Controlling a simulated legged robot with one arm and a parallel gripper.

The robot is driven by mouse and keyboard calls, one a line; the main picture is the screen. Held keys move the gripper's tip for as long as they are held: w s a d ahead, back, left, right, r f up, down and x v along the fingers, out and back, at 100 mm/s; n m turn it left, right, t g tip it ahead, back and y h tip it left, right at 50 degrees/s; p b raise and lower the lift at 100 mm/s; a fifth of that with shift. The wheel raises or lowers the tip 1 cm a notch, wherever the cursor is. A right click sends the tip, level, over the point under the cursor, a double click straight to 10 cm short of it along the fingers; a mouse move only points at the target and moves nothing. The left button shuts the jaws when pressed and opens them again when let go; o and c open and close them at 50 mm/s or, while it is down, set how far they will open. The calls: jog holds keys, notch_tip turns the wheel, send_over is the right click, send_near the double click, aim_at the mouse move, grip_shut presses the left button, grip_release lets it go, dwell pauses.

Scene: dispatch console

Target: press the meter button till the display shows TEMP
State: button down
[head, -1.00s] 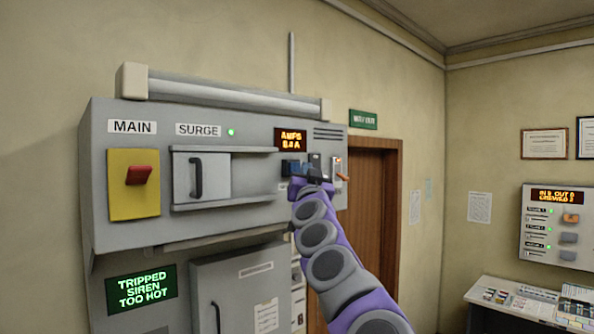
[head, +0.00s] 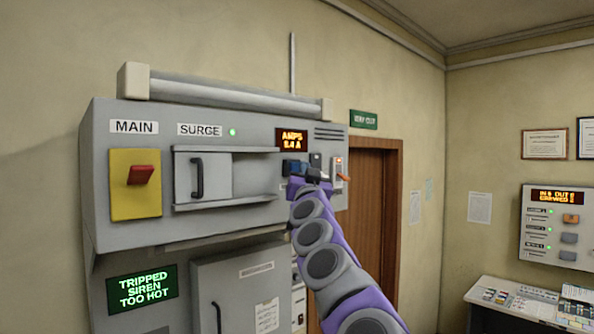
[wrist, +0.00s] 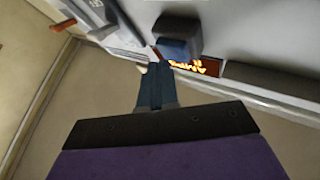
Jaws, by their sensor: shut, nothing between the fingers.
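The meter display (head: 291,140) on the grey panel reads AMPS with a figure like 8.4 A in orange. The blue meter button (head: 294,168) sits just below it. My gripper (head: 313,176) is at the panel front, just right of and below the button, with its fingers shut and empty. In the wrist view the gripper fingers (wrist: 154,82) point at the panel beside the blue button (wrist: 175,49), and the lit display (wrist: 196,66) is partly hidden behind the button. I cannot tell whether the fingers touch the button.
Right of the button are a dark switch (head: 315,160) and a unit with an orange lever (head: 342,177). To the left are the sliding SURGE cover (head: 220,177) and the red MAIN switch (head: 140,175). A green screen (head: 142,288) reads TRIPPED SIREN TOO HOT.

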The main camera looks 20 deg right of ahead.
jog(key=shift+s, duration=0.1)
jog(key=shift+w+a, duration=0.2)
jog(key=shift+w, duration=0.3)
dwell(0.8)
jog(key=shift+s, duration=0.1)
jog(key=shift+s+d, duration=0.15)
jog(key=shift+s, duration=0.65)
jog(key=shift+w, duration=0.1)
jog(key=shift+s+d, duration=0.3)
jog(key=shift+s, duration=0.5)
jog(key=shift+s+d, duration=0.3)
jog(key=shift+s, duration=0.45)
jog(key=shift+s+d, duration=0.3)
jog(key=shift+s, duration=0.5)
jog(key=shift+a, duration=0.1)
